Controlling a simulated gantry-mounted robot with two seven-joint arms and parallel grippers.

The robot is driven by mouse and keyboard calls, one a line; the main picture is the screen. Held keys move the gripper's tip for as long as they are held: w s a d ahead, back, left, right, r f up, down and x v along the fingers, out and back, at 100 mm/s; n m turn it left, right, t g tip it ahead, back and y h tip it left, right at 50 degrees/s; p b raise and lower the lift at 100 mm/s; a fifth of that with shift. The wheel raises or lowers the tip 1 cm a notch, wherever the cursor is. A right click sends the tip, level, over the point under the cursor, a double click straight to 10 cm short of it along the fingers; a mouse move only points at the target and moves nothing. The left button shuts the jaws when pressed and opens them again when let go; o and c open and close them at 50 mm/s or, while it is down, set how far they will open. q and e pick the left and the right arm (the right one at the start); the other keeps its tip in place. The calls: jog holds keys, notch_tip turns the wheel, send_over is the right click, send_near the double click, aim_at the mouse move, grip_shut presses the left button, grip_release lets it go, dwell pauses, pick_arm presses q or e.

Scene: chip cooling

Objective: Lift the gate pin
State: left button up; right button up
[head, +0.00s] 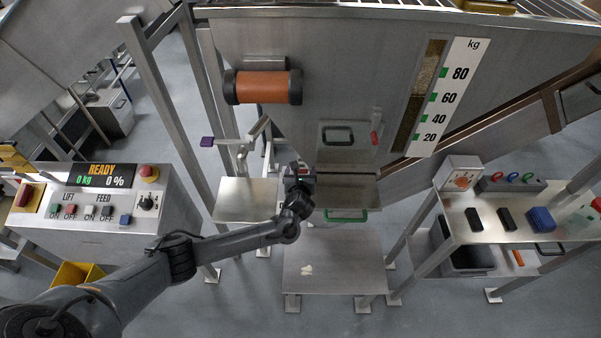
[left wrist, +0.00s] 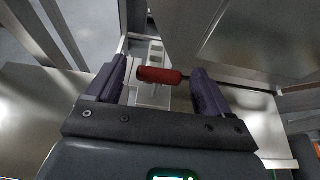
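A red cylindrical handle (left wrist: 160,75), which looks like the gate pin's grip, lies crosswise between my left fingertips in the left wrist view. A thin dark rod runs from its right end. My left gripper (left wrist: 157,85) is open, with one purple-grey finger on each side of the handle and gaps at both ends. In the head view my left gripper (head: 302,172) is at the left side of the hopper's lower outlet and hides most of the pin. My right gripper is not in view.
The steel hopper (head: 330,60) has a hatch (head: 338,135), a red-handled part (head: 376,137) and a green-handled drawer (head: 346,216) below. A control panel (head: 105,205) reads READY, 0 kg, 0 %. A low steel platform (head: 335,285) and a side table (head: 480,228) stand nearby.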

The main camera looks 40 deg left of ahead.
pick_arm(q)
jog(key=shift+s+r, duration=0.1)
jog(key=shift+s+d+r, duration=0.15)
jog(key=shift+d, duration=0.1)
jog(key=p+v, duration=0.3)
jog(key=v, duration=0.7)
